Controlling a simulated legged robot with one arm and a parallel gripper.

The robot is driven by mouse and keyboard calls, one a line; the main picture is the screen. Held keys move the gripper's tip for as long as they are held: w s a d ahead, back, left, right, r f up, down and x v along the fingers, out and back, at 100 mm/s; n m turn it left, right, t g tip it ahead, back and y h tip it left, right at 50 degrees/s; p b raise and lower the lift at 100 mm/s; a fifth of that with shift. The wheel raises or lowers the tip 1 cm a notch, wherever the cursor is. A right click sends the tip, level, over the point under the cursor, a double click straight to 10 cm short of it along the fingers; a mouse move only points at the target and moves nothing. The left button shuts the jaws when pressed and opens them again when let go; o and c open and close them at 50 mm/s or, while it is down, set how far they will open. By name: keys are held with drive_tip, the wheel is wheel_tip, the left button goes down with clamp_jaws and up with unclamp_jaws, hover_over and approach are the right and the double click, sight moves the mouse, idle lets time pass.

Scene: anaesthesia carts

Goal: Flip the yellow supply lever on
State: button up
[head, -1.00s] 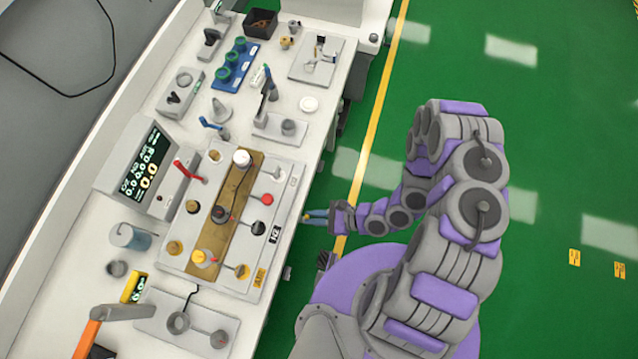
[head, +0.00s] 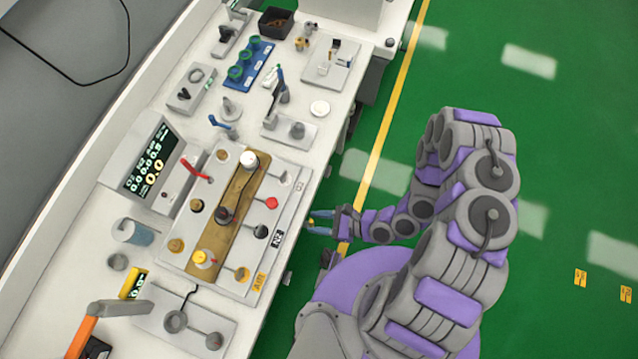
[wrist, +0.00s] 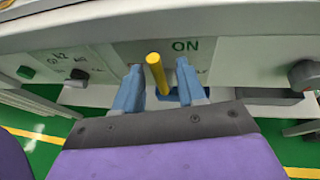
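The yellow supply lever (wrist: 157,74) sticks out from the front panel of the cart, just left of the green "ON" label (wrist: 185,46). My gripper (wrist: 159,80) is open, with one blue finger on each side of the lever. Gaps show between the lever and both fingers, so it is not gripped. The lever's lower part and base are partly hidden. In the head view, my gripper (head: 314,222) is at the cart's front edge, below the worktop, with a small yellow bit between its fingers.
The cart's worktop (head: 140,207) carries a brown-striped panel with knobs (head: 228,213), a digital display (head: 148,160) and other fittings. In the wrist view, a dark grey knob (wrist: 305,75) is at the right and a green button (wrist: 26,72) at the left.

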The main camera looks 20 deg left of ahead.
idle(0.5)
drive_tip(key=v, duration=1.7)
drive_tip(key=shift+d, duration=0.25)
